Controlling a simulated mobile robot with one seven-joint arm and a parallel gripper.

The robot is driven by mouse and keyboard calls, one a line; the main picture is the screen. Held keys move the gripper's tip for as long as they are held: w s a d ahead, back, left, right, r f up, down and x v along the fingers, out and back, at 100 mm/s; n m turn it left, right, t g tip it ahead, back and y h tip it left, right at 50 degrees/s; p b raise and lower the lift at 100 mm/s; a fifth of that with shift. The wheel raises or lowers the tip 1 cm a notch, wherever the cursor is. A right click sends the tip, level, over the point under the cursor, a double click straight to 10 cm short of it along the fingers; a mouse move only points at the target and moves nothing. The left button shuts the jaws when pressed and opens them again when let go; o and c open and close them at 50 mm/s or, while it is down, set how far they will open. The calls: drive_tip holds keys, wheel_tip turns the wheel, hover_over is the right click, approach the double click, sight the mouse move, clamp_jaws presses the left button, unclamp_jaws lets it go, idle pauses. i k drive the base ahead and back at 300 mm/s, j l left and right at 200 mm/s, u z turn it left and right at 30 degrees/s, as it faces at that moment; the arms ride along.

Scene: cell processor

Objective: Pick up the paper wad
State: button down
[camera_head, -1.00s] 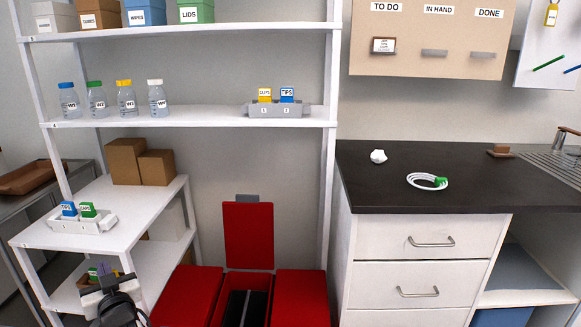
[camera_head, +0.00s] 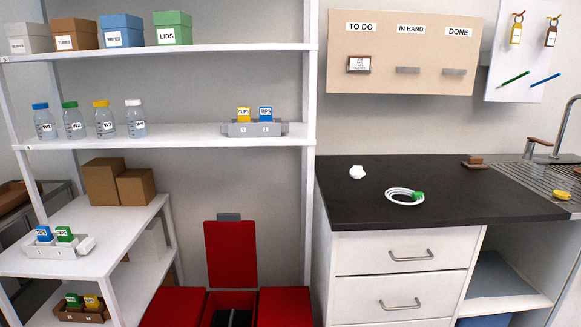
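The paper wad (camera_head: 357,172) is a small white crumpled lump. It lies on the dark countertop (camera_head: 450,205), near the left end and towards the back. My gripper is not in the current view.
A brown block or brush (camera_head: 474,162) and a sink (camera_head: 545,180) are at the right. The counter around the wad is clear.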

sight(357, 172)
drive_tip(key=i+l+u, duration=0.15)
drive_tip(key=l, duration=0.2)
drive_tip(key=i+l+u, duration=0.15)
drive_tip(key=l, duration=0.25)
drive_tip(key=l+u, duration=0.15)
drive_tip(key=l, duration=0.25)
drive_tip(key=i+l+u, duration=0.15)
drive_tip(key=l, duration=0.25)
